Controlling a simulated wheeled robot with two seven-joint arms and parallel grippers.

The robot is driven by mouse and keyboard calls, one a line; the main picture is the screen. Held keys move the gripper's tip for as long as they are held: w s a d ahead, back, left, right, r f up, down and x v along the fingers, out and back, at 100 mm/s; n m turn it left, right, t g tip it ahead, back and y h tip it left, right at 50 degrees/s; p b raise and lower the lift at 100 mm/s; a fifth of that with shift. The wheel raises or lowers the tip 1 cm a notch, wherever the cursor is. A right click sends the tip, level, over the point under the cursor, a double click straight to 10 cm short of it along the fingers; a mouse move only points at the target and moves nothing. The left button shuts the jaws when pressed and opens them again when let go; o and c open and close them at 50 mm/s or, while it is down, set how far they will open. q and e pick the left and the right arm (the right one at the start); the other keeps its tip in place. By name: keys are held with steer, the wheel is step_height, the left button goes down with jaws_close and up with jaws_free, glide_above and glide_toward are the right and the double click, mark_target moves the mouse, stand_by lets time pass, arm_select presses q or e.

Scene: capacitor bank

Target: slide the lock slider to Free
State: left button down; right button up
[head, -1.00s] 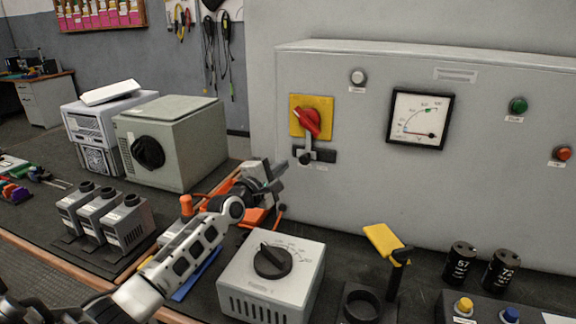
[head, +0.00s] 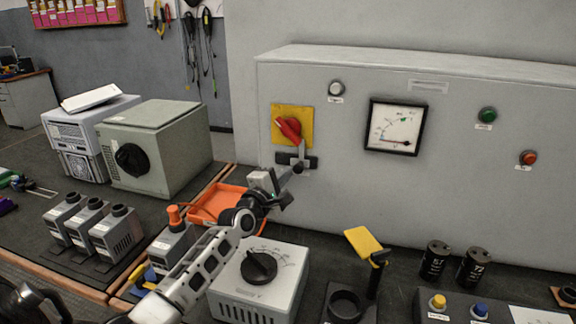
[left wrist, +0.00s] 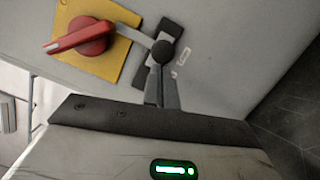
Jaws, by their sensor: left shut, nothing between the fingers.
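The lock slider's dark knob (head: 298,168) stands out from a black slotted plate (head: 311,162) below the red rotary handle (head: 289,129) on its yellow plate. A grey bar runs beside the knob. In the left wrist view, the knob (left wrist: 163,52) sits over the middle of the black plate (left wrist: 152,73). My left gripper (head: 286,179) is shut and empty, its fingertips right at the knob; they also show in the left wrist view (left wrist: 160,75). I cannot tell whether they touch it. The small label (left wrist: 183,56) by the plate is unreadable. My right gripper is out of view.
The slider is on the front of a grey cabinet (head: 400,210) with a dial gauge (head: 394,128). Below stand a grey box with a black knob (head: 259,284) and a yellow-topped tool (head: 364,243). An orange tray (head: 215,203) lies behind my left arm.

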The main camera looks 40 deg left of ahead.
arm_select(q)
steer(key=shift+d, duration=0.1)
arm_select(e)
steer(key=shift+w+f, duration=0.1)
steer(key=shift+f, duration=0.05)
arm_select(q)
steer(key=s+a+f+b, duration=0.1)
steer(key=s+a+b, duration=0.2)
steer(key=s, duration=0.8)
steer(key=shift+s+f+b, duration=0.15)
steer(key=shift+f+b, duration=0.2)
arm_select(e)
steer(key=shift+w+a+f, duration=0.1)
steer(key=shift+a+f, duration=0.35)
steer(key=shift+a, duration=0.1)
